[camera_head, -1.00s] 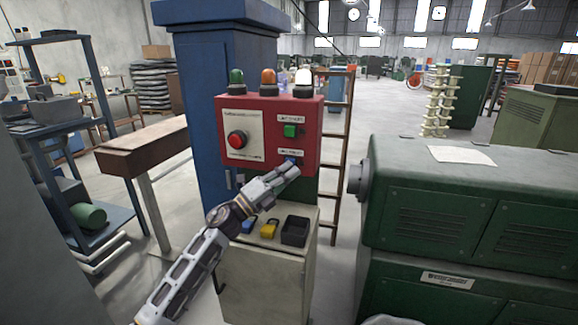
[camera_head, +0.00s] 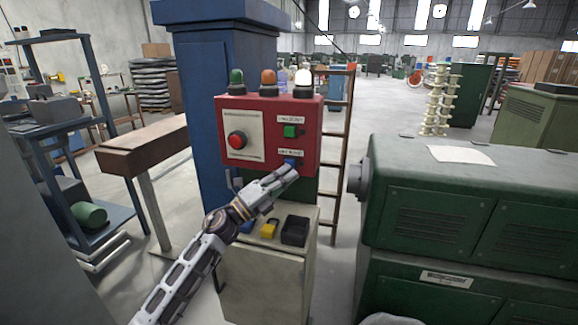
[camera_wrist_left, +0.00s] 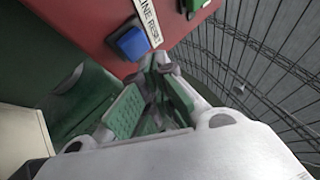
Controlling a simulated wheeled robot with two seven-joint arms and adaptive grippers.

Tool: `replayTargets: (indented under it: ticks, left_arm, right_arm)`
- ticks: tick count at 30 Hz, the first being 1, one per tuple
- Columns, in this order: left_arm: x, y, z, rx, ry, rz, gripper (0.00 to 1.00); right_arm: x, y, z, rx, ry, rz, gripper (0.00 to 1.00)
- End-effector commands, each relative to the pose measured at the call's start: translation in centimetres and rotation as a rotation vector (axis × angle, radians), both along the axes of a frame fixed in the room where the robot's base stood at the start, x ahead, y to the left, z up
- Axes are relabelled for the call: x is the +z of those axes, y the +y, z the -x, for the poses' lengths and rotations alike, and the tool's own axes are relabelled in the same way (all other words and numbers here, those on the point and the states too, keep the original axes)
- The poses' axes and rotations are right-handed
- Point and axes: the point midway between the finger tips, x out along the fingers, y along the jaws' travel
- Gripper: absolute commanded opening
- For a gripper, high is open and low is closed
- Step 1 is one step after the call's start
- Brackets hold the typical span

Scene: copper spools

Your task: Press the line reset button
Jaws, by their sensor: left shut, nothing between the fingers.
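The red control box (camera_head: 262,165) stands on a pale cabinet in the head view. The blue line reset button (camera_head: 289,163) is low on its right side, just above my left gripper's fingertips. In the left wrist view the blue button (camera_wrist_left: 130,43) sits beside a label reading "LINE RESET" (camera_wrist_left: 148,20). My left gripper (camera_head: 290,171) is shut and empty, its tips close to the box below the button. In the wrist view the left gripper's tips (camera_wrist_left: 160,62) are beside the button; I cannot tell whether they touch the box. My right gripper is not in view.
The box also carries a red round button (camera_head: 237,140), a green button (camera_head: 290,131) and three lamps on top. A yellow padlock (camera_head: 269,229) and a black tray (camera_head: 295,231) lie on the cabinet below. A green machine (camera_head: 430,215) stands to the right.

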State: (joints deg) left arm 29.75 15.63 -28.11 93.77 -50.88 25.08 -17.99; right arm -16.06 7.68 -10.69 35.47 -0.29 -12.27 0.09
Motion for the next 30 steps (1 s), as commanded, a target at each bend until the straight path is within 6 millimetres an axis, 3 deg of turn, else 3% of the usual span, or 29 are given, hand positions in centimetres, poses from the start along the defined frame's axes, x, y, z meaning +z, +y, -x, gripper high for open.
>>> replayTargets:
  ticks: [30]
  left_arm:
    - [0.0, 1.6, 4.7, 0.001, 0.000, 0.000, 0.00]
  right_arm:
    - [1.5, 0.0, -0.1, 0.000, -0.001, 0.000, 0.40]
